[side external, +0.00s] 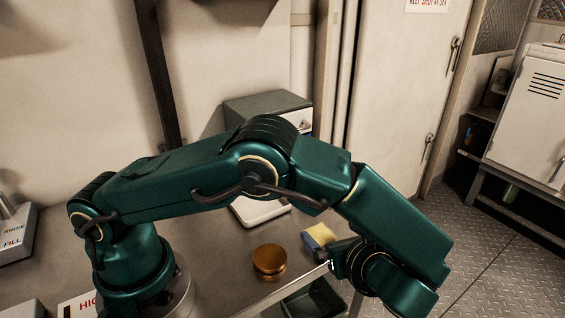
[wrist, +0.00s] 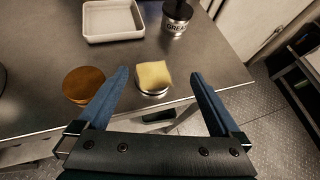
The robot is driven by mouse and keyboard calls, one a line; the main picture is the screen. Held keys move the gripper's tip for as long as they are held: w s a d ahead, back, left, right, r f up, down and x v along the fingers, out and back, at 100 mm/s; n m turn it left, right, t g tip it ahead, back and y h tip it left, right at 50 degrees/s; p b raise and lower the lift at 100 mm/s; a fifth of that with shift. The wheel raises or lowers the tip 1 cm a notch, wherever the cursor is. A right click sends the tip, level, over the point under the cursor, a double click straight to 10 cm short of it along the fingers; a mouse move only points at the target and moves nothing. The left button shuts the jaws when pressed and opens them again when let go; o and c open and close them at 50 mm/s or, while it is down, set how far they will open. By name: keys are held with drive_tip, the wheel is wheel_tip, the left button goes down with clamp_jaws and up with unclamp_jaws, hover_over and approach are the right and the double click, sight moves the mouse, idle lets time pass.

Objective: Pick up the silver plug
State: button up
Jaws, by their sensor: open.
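In the wrist view, a yellow block (wrist: 153,75) sits on top of a round silver piece (wrist: 153,93), whose rim shows below it near the table's front edge. I take the silver piece to be the silver plug, though the block covers most of it. My gripper (wrist: 160,76) is open, with a blue finger on each side of the block and a clear gap to each. In the side view, the yellow block (side external: 321,234) shows beside a blue finger of my gripper (side external: 325,248). The silver piece is hidden there.
A copper-coloured round piece (wrist: 83,83) stands left of the block; it also shows in the side view (side external: 269,262). A pale tray (wrist: 112,20) and a metal can marked GREASE (wrist: 176,18) stand farther back. The table edge (wrist: 228,90) is close, with floor beyond.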

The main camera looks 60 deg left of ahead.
sight(320, 237)
drive_tip(key=shift+s+d+f+m, duration=0.2)
drive_tip(key=shift+s+f+m, duration=0.1)
drive_tip(key=shift+f, duration=0.25)
drive_tip(key=shift+s+d+f+m, duration=0.2)
drive_tip(key=shift+s+f, duration=0.1)
drive_tip(key=shift+f, duration=0.2)
drive_tip(key=shift+x, duration=2.45)
drive_tip(key=c, duration=1.5)
drive_tip(key=shift+r, duration=0.1)
clamp_jaws()
drive_tip(key=shift+r, duration=0.1)
